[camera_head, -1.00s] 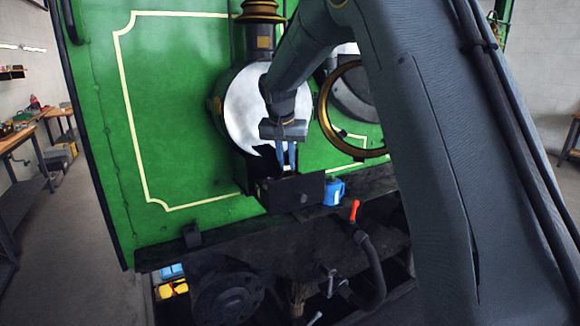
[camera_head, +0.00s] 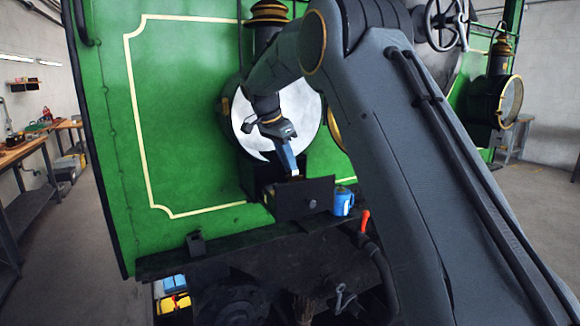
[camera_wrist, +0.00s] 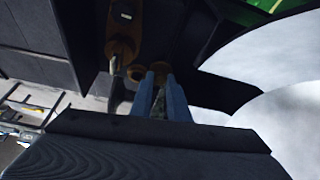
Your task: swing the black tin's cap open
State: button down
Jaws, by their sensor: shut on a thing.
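My gripper (camera_head: 292,172) points down and slants in front of the round white lamp face, with its tips at the top of a small dark box (camera_head: 305,199) on the green body's ledge. In the wrist view, the blue fingers (camera_wrist: 158,74) are close together, their tips beside a small brass-coloured round piece. I take the dark form around them as the black tin; its outline merges with the shadow. The fingers are shut on a small part, seemingly the cap, mostly hidden between them. How far the cap stands open cannot be told.
A blue mug (camera_head: 343,201) stands just right of the dark box. A red-handled lever (camera_head: 364,220) rises below it. The lamp face (camera_head: 285,105) is close behind my gripper. Yellow and blue containers (camera_head: 172,295) sit low at left. The floor at left is clear.

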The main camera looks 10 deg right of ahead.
dwell(0.3)
jog(key=c, duration=1.7)
grip_release()
